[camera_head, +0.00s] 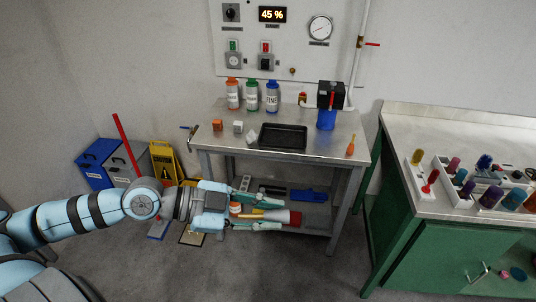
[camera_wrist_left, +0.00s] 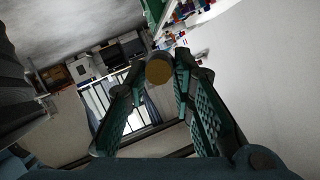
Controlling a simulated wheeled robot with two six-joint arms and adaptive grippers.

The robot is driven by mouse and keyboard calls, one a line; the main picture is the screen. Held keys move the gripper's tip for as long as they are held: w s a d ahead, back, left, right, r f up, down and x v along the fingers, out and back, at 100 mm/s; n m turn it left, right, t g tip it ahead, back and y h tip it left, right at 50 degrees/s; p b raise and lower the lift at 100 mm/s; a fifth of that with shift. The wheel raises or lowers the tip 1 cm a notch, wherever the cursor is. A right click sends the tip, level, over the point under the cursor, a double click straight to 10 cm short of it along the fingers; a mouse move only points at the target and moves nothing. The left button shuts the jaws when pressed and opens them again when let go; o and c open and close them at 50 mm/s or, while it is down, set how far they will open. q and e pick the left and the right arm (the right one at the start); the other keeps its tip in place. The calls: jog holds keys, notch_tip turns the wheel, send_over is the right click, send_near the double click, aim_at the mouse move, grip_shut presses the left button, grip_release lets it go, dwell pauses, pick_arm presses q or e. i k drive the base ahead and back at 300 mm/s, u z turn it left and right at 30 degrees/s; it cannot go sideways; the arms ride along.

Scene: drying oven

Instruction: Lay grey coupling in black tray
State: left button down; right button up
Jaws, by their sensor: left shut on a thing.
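My left gripper (camera_head: 264,214) is in front of the bench, in front of its lower shelf. Its fingers stand apart around a round-ended thing, whose ochre face and dark rim (camera_wrist_left: 159,70) show between the fingertips in the left wrist view. I cannot tell whether this is the grey coupling. The black tray (camera_head: 283,136) lies empty on the metal bench top, beyond the gripper. A grey block (camera_head: 238,127) and a pale piece (camera_head: 251,138) lie left of the tray. My right gripper is not in view.
An orange block (camera_head: 217,125), several bottles (camera_head: 252,97), a blue container (camera_head: 326,119) and an orange-handled tool (camera_head: 351,146) stand or lie around the tray. The lower shelf (camera_head: 316,216) holds tools. A green cabinet (camera_head: 440,245) stands right. A yellow caution sign (camera_head: 163,160) stands left.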

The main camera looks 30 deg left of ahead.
aim_at(283, 140)
jog(key=z, duration=0.85)
jog(key=i, duration=1.3)
jog(key=u, duration=0.75)
jog(key=i, duration=0.55)
jog(key=u, duration=0.7)
